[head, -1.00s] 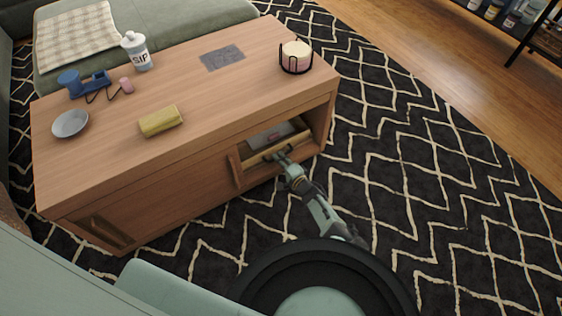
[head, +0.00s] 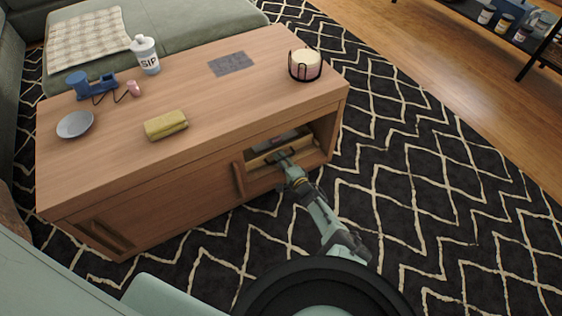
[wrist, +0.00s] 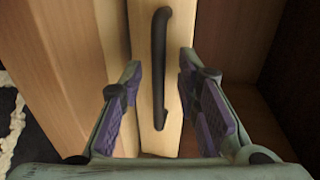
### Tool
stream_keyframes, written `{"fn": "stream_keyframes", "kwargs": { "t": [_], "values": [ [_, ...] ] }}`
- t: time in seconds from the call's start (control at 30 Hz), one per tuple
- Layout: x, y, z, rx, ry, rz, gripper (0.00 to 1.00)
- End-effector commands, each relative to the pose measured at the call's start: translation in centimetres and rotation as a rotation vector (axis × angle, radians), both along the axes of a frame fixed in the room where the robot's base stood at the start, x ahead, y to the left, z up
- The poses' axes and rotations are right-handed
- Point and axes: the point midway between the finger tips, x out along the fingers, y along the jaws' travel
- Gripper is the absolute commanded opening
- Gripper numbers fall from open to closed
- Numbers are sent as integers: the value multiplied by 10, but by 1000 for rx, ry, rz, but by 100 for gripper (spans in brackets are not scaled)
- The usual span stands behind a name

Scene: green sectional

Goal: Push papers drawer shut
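The papers drawer (head: 262,160) has a pale wood front and sits in the open compartment at the right end of the wooden coffee table. A strip of its inside shows above the front, so it is still partly out. In the wrist view its front (wrist: 146,75) carries a black bar handle (wrist: 159,70). My gripper (head: 281,158) reaches into the compartment at the drawer front. In the wrist view my gripper (wrist: 158,85) has its fingers apart, one on each side of the handle. Whether the fingertips touch the front is hard to tell.
The coffee table (head: 200,88) holds a white SIP bottle (head: 146,56), a candle in a black holder (head: 305,65), a yellow cloth (head: 166,125) and a grey dish (head: 75,124). A sliding door (head: 185,198) borders the compartment. Patterned rug (head: 430,190) lies clear to the right.

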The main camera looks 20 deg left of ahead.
Motion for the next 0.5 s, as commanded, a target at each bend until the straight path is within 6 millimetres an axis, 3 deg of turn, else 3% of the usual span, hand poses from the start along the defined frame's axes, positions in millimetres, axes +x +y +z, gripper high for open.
{"fn": "stream_keyframes", "kwargs": {
  "t": [0.23, 0.5],
  "values": [
    [-2, -4, 1, 0, 1, -1, 30],
    [-15, -22, 6, 4, 0, -5, 30]
  ]
}}
